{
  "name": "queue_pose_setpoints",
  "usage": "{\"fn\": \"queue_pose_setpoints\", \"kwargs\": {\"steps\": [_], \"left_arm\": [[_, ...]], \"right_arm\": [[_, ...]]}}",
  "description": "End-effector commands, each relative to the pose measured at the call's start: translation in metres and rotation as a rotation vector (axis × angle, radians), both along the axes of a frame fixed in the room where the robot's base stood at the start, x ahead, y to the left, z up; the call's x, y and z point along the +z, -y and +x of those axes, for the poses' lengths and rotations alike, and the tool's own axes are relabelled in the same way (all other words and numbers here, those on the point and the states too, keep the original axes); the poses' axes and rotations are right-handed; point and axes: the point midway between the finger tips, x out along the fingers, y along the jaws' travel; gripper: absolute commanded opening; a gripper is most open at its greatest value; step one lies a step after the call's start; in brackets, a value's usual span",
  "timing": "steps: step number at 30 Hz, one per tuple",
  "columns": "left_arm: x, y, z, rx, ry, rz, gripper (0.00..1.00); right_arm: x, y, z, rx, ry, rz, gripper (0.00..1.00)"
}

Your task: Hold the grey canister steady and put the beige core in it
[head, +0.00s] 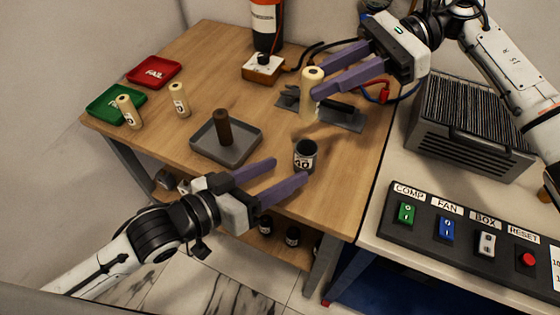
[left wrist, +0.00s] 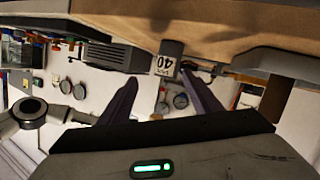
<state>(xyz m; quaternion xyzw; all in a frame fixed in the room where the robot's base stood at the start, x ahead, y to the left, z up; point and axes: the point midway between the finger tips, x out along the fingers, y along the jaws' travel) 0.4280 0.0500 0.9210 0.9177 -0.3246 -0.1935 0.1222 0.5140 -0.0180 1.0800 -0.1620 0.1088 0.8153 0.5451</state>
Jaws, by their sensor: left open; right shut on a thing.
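The grey canister (head: 305,156), marked 40, stands upright on the wooden table near its front edge. My left gripper (head: 288,170) is open just in front of it, fingers pointing at it. In the left wrist view the canister (left wrist: 164,66) shows between and beyond the fingertips (left wrist: 159,78), with no visible contact. My right gripper (head: 317,78) is shut on the beige core (head: 309,103), holding it roughly upright beyond the canister in the head view. The fingers partly hide the core; its height above the table is hard to tell.
A grey tray (head: 250,152) with a brown cylinder (head: 222,128) stands left of the canister. Another beige cylinder (head: 179,101) stands farther left, near a green tray (head: 104,107) and a red FAIL tray (head: 154,72). A grey plate (head: 350,120) lies behind. A switch panel (head: 460,235) is at right.

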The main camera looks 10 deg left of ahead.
Motion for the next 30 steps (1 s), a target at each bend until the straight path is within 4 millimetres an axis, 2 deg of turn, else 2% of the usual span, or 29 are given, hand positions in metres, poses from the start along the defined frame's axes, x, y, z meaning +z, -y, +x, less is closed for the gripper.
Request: {"fn": "queue_pose_setpoints", "kwargs": {"steps": [3, 9, 14, 30], "left_arm": [[0.004, 0.004, 0.011, -0.046, 0.077, 0.169, 0.58], [0.004, 0.003, 0.019, -0.077, 0.138, 0.321, 0.58], [0.001, 0.008, 0.028, -0.078, 0.146, 0.344, 0.58], [-0.034, 0.063, 0.093, -0.079, 0.146, 0.339, 0.58]], "right_arm": [[0.0, 0.0, 0.0, 0.0, 0.0, 0.0, 0.03], [0.0, 0.0, 0.0, 0.0, 0.0, 0.0, 0.03], [0.0, 0.0, 0.0, 0.0, 0.0, 0.0, 0.03], [0.0, 0.0, 0.0, 0.0, 0.0, 0.0, 0.03]]}}
